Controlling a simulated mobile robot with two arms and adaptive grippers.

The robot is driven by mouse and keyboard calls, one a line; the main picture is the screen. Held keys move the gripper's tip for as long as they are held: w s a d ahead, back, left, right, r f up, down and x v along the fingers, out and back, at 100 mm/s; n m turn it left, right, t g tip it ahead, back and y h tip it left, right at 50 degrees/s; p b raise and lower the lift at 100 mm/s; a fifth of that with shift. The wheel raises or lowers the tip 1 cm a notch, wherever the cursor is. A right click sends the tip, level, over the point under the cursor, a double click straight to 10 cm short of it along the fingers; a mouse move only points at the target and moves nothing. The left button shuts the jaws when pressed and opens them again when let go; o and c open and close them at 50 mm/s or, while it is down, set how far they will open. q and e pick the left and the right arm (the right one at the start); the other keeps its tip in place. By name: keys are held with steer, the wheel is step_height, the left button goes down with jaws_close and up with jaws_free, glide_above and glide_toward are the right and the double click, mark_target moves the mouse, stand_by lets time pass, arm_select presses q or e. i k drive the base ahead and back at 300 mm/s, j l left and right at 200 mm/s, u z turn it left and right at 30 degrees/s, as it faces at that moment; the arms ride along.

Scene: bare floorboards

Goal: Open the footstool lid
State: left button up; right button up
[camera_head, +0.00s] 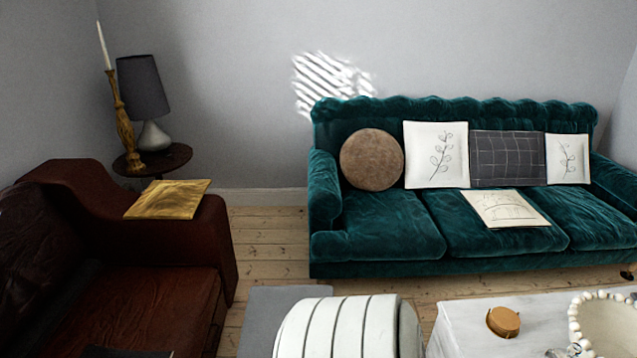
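A white, rounded, padded piece with dark seams (345,328), which looks like the footstool, stands at the bottom middle of the head view. Its lower part is cut off by the picture's bottom edge. I cannot tell where its lid meets the body or whether the lid is open. Neither of my grippers can be made out in this view.
A white table (460,318) with a round tan box (503,322) and a beaded tray (578,322) is right of the footstool. A brown leather sofa (170,245) is at left, a green sofa (385,225) behind. Floorboards (268,245) show between them.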

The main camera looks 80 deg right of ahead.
mark_target(268, 308)
steer(key=z, duration=1.9)
